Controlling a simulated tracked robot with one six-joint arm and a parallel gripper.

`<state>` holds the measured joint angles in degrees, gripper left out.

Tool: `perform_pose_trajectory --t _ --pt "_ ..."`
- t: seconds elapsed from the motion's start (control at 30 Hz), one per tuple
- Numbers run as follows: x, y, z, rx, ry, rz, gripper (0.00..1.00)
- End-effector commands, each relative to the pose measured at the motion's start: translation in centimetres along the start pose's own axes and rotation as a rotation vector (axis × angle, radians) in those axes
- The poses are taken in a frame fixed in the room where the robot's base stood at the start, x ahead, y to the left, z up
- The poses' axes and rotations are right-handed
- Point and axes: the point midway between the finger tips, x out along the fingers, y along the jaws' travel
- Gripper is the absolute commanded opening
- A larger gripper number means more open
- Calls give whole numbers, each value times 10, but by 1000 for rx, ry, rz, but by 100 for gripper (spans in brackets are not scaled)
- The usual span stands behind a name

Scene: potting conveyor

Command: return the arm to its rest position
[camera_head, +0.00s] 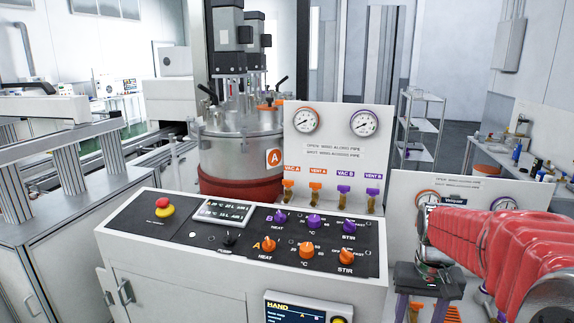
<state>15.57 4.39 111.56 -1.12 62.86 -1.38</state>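My arm, in a red ribbed sleeve (500,255), reaches in from the right edge of the head view. My gripper (421,307) hangs at its end, pointing down at the lower right. Its two dark fingers stand apart, and I see nothing held between them. It is to the right of the control console (160,255), in front of a second gauge panel (490,190). The fingertips are near or past the bottom edge of the picture.
The console carries a red stop button (164,207), a small screen (222,212) and purple and orange knobs. Behind it stand steel vessel A (240,150) and a gauge panel (340,150) with valves. A shelf rack (420,125) and cluttered bench (535,160) are behind right.

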Motion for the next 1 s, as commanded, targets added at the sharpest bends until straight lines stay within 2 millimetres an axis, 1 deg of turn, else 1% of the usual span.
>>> perform_pose_trajectory --t 0.03,0.2,0.5,1.0 --pt "-4 -5 9 -7 19 -1 51" --pt "-14 -20 36 -29 80 -6 51" --pt "-25 -42 84 -70 184 -18 51" --pt "-37 -68 160 -160 344 -49 51"
